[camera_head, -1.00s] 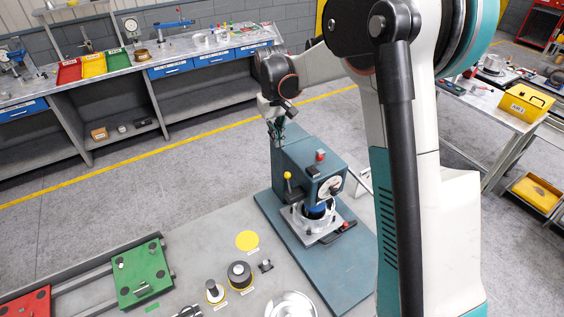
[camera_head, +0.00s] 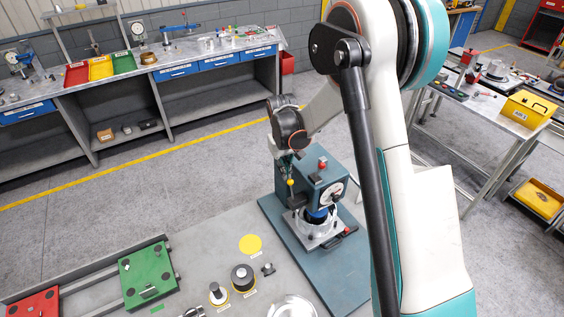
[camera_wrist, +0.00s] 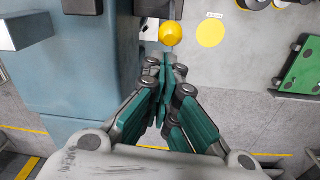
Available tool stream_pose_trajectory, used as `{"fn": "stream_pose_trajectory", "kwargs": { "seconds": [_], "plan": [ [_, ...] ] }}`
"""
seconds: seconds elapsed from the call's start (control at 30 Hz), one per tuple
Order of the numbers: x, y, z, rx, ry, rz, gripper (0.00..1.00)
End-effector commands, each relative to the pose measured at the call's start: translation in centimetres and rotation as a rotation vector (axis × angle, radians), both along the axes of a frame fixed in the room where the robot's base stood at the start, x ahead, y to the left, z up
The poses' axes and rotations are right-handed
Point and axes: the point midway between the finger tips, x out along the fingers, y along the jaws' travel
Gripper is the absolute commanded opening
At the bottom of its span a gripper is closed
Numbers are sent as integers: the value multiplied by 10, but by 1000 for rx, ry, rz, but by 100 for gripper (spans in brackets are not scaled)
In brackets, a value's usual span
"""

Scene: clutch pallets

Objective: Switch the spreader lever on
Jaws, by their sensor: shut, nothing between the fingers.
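A blue-grey press-like machine (camera_head: 318,183) with a round dial stands on a blue-grey base plate. A lever with a yellow ball knob (camera_head: 291,182) is on its left side; the knob also shows in the wrist view (camera_wrist: 171,33). No readable label shows which lever is the spreader lever. My gripper (camera_head: 288,172) is shut and empty, fingers pointing down, just above the yellow knob. In the wrist view the closed fingertips (camera_wrist: 168,60) are close to the knob; I cannot tell whether they touch. The lever's rod is mostly hidden in the wrist view.
A red-handled lever (camera_head: 346,234) and a red button (camera_head: 322,162) are on the machine. The machine's body is close beside my gripper.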

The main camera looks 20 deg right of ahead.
Motion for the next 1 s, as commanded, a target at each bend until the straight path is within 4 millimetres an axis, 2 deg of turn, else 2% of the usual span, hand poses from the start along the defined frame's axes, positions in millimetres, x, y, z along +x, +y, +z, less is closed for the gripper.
{"fn": "stream_pose_trajectory", "kwargs": {
  "seconds": [0.17,1.0],
  "plan": [
    [-7,-1,3,0,0,0,0],
    [-14,-2,6,18,-70,1,0]
  ]
}}
